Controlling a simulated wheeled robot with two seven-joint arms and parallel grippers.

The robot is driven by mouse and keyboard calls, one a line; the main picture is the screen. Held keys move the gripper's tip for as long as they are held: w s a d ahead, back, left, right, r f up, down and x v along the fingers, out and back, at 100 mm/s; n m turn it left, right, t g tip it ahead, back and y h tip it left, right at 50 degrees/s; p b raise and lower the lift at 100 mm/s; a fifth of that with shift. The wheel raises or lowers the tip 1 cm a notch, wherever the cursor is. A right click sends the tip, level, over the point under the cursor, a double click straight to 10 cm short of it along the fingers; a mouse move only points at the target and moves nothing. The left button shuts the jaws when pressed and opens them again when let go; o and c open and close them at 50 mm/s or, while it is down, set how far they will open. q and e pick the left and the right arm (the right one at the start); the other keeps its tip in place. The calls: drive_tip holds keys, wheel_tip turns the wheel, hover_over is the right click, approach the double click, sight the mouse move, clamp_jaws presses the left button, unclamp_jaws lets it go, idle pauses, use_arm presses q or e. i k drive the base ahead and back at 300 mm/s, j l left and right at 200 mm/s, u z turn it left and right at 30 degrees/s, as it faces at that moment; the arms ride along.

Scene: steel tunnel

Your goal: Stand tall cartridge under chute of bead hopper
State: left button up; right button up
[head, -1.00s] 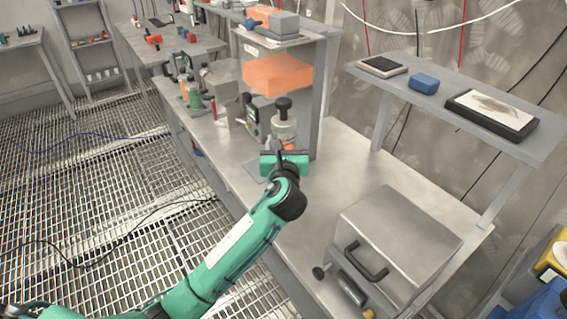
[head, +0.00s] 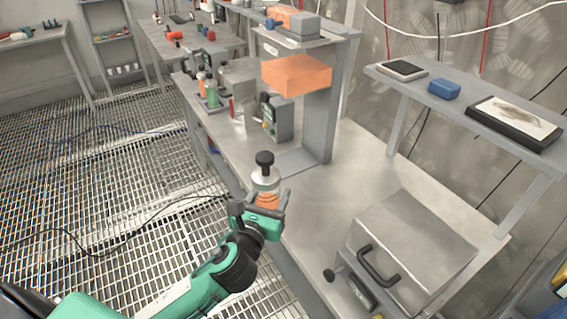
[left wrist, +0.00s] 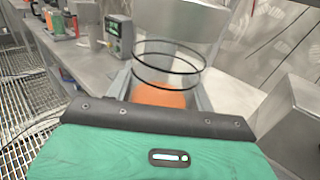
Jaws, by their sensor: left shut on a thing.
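My left gripper (head: 262,208) is shut on a tall cartridge (head: 265,178) with a black knob on top, a pale clear body and orange content low down. The cartridge is about upright near the bench's front edge, in front of the hopper stand. In the left wrist view the cartridge (left wrist: 168,60) is a clear cylinder with dark rings and orange at its bottom, between the fingers. The bead hopper (head: 297,75) is an orange block on a grey post, above a flat base plate (head: 300,160). I cannot make out its chute. My right gripper is not in view.
A small grey device (head: 277,118) stands left of the base plate. Bottles (head: 211,92) stand farther back. A grey box with a black handle (head: 415,240) is at the right, below a raised shelf (head: 455,95). The bench between is clear.

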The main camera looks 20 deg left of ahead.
sight(285, 165)
drive_tip(key=i+j+z, duration=0.1)
drive_tip(key=j+z, duration=0.25)
drive_tip(key=j, duration=0.2)
drive_tip(key=j+z, duration=0.4)
drive_tip(key=j, duration=0.2)
drive_tip(key=j+z, duration=0.35)
drive_tip(key=j, duration=0.25)
